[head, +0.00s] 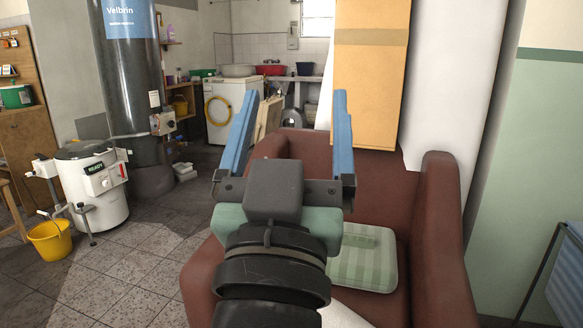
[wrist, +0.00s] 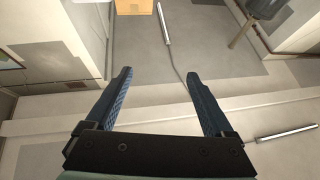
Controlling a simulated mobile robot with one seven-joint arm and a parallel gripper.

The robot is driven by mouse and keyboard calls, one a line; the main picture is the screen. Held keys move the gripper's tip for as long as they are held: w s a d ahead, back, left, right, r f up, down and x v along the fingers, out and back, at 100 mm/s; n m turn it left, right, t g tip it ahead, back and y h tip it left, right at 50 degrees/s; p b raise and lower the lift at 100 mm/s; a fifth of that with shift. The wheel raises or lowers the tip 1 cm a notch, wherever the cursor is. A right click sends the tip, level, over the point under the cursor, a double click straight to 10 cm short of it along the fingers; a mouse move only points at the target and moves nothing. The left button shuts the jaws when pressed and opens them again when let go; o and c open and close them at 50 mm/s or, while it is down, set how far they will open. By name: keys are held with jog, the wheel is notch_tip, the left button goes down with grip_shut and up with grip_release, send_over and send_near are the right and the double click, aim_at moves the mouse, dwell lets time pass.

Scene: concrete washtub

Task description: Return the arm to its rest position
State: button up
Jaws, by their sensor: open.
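My gripper (head: 292,128) is raised in the middle of the head view, in front of the brown armchair. Its two blue fingers point up and stand wide apart, with nothing between them. In the wrist view my gripper (wrist: 158,100) also shows open and empty, with pale surfaces beyond the fingers. My dark wrist hides part of the armchair seat.
At left are a white boiler (head: 95,185), a yellow bucket (head: 50,240) and a dark column (head: 130,75). Tiled floor (head: 140,262) is open at lower left.

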jog(key=s+r+n+t+y+p, duration=0.1)
jog(key=s+r+t+y, duration=0.25)
jog(key=s+r, duration=0.65)
notch_tip(320, 180, up, 37)
jog(key=w+p, duration=0.2)
jog(key=p, duration=3.5)
jog(key=shift+w+a+h, duration=0.15)
jog(key=shift+w+h, duration=0.1)
jog(key=shift+h, duration=0.2)
